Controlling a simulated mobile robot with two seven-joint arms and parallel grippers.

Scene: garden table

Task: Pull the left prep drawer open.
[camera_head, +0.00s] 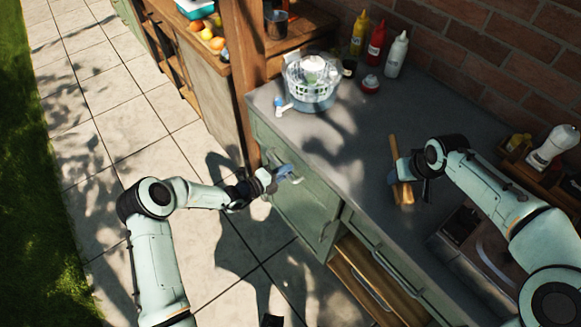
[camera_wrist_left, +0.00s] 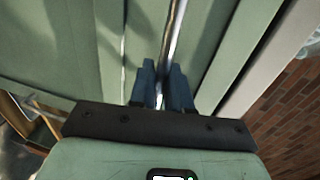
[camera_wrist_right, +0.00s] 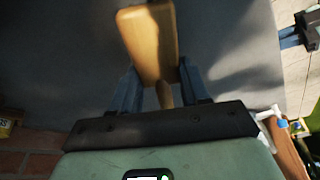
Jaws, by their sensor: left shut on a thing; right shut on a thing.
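The left prep drawer (camera_head: 315,187) is a green front just under the grey counter top, left of the middle in the head view. My left gripper (camera_head: 283,173) is at its front, shut on the drawer's metal bar handle. In the left wrist view the bar (camera_wrist_left: 175,35) runs between the blue fingers (camera_wrist_left: 162,88). The drawer front looks close to the cabinet; any gap is hard to tell. My right gripper (camera_head: 405,174) is shut on a wooden utensil (camera_head: 394,150) above the counter. Its broad flat end shows in the right wrist view (camera_wrist_right: 147,42).
A wooden post (camera_head: 245,80) rises at the counter's left end. Paving (camera_head: 130,110) in front of the cabinet is clear.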

